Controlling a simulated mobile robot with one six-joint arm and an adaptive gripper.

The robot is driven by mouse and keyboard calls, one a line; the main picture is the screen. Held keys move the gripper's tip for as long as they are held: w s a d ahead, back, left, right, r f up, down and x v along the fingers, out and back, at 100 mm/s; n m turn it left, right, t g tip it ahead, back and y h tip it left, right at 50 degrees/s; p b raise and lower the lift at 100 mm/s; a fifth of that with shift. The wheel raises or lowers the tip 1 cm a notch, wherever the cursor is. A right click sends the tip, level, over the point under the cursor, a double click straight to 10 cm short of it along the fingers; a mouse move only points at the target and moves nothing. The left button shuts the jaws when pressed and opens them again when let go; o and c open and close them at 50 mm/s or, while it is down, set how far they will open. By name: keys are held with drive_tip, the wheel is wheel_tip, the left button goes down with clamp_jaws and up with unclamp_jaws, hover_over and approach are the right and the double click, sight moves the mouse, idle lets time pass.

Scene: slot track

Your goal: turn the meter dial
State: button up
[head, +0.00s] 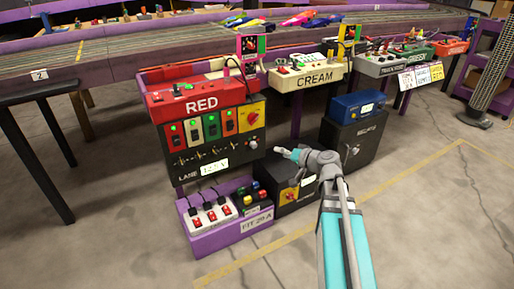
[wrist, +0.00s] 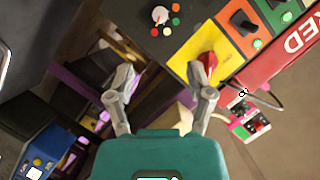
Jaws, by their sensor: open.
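A white dial with a ring of coloured dots (wrist: 160,14) sits on the dark lower panel at the top of the wrist view; it looks like the meter dial. In the head view it shows as a small pale knob (head: 253,145) at the right end of the black LANE panel. My gripper (head: 284,152) is just right of that panel, pointing left. In the wrist view its two fingers (wrist: 166,72) are spread and empty, apart from the dial. The right fingertip overlaps a red knob (wrist: 209,62) on the yellow plate; contact cannot be told.
The RED box (head: 200,104) with several switches sits above the LANE panel. A purple crate with a power strip (head: 210,217) stands below on the floor. Dark boxes (head: 352,140) stand behind my gripper to the right. The CREAM box (head: 308,74) is above. Floor in front is clear.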

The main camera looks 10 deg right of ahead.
sight(256, 146)
drive_tip(key=shift+w+a, duration=0.1)
drive_tip(key=shift+w, duration=0.05)
drive_tip(key=b+x, duration=0.3)
drive_tip(key=x, duration=1)
drive_tip(key=shift+w+a+b, duration=0.15)
drive_tip(key=shift+w+b, duration=0.1)
drive_tip(key=shift+b, duration=0.15)
clamp_jaws()
